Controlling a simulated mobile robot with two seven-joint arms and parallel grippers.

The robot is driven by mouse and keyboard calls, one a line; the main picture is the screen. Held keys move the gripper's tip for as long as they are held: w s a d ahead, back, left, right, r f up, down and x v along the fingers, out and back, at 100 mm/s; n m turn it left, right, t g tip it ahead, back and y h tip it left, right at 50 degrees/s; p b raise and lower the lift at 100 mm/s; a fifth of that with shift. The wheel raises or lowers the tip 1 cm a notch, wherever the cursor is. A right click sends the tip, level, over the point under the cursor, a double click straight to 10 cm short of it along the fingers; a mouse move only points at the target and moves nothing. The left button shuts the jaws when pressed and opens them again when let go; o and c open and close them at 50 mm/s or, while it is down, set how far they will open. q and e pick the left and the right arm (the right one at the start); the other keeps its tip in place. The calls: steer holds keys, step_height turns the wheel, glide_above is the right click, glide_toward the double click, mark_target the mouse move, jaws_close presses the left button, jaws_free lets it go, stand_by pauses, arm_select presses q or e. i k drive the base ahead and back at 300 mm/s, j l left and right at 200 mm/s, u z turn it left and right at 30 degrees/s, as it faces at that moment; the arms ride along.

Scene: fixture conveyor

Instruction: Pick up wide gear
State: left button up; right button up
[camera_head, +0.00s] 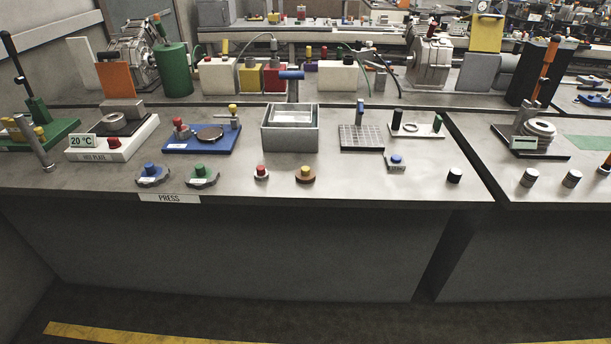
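I cannot tell from this view which one is the wide gear. Neither of my grippers is in view, and nothing touches the discs.
The grey bench (100,186) has a PRESS label (169,198) on its front edge. Behind the discs are a hot plate (105,150) and a blue fixture (201,148). Small red-knobbed (262,172) and yellow-knobbed (305,174) pieces stand to the right. A grey box (290,139) is behind them.

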mark_target(304, 174)
steer(key=i+l, duration=0.15)
steer(key=l, duration=0.15)
steer(key=i+l, duration=0.15)
steer(key=l, duration=0.2)
steer(key=i+l+u, duration=0.1)
steer(key=l, duration=0.2)
steer(key=i+l, duration=0.2)
steer(key=l, duration=0.15)
steer(key=i+l, duration=0.15)
steer(key=l, duration=0.15)
